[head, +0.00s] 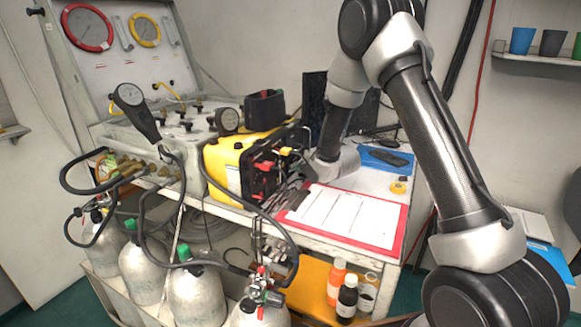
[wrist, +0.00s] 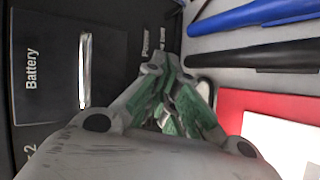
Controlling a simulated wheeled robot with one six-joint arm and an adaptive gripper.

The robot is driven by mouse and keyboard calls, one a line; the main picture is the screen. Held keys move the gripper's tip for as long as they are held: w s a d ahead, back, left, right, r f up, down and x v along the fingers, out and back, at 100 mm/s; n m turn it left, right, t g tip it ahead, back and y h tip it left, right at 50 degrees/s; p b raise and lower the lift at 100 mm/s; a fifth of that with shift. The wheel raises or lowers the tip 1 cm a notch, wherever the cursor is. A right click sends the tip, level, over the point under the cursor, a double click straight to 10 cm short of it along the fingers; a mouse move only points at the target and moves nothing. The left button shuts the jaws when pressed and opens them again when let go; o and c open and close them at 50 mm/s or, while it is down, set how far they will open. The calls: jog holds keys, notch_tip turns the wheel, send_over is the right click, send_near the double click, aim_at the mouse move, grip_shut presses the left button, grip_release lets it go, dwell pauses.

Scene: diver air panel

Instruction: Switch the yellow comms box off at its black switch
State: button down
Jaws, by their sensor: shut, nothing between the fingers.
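The yellow comms box (head: 226,165) stands on the white bench in the head view, with its black front panel turned to the right. In the wrist view this black panel (wrist: 35,45) fills the left side, with a "Battery" label, a silver strip and part of a "Power" label. My gripper (wrist: 172,98) is shut and empty, its green-padded fingers close together just below the "Power" label. I cannot tell whether they touch the panel. The black switch cannot be made out; the fingers may cover it. In the head view the gripper is mostly hidden by my wrist and cables.
A red clipboard (head: 397,238) with white paper lies right of the box. A blue pen (wrist: 255,15) and a black pen (wrist: 260,56) lie near my fingers. Plugs and cables crowd the box's front. Gas cylinders (head: 197,296) stand below, left of several bottles.

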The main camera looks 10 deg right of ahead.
jog(key=shift+d, duration=0.1)
jog(key=shift+s+d+f, duration=0.1)
jog(key=shift+s+d, duration=0.3)
jog(key=shift+d, duration=0.1)
dwell(0.3)
jog(key=shift+s+d+f, duration=0.15)
jog(key=shift+s+d, duration=0.6)
jog(key=shift+d, duration=0.25)
jog(key=shift+s+d+f, duration=0.15)
jog(key=shift+s+d, duration=0.55)
jog(key=shift+d, duration=0.3)
